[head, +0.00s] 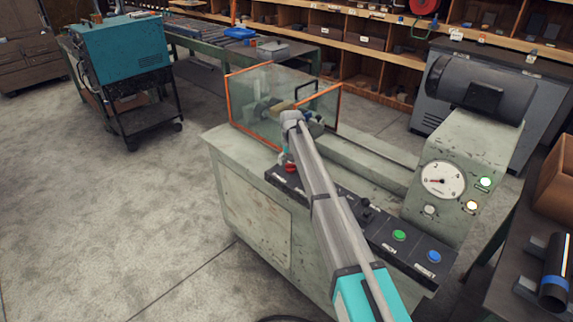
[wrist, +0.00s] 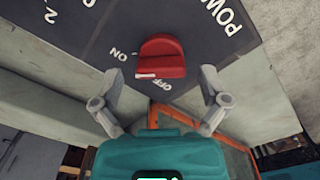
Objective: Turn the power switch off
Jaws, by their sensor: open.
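My gripper (wrist: 161,78) is open, with one finger on each side of the knob's lower end. No contact shows. In the head view the red switch (head: 291,168) shows at the panel's far left end, with my gripper (head: 284,158) beside it, partly hidden by my arm.
Clear guard panels with orange edges (head: 250,108) stand just behind the switch. A green button (head: 399,235) and a blue button (head: 434,256) lie farther right on the panel. A dial gauge (head: 442,180) with lit lamps stands behind them.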

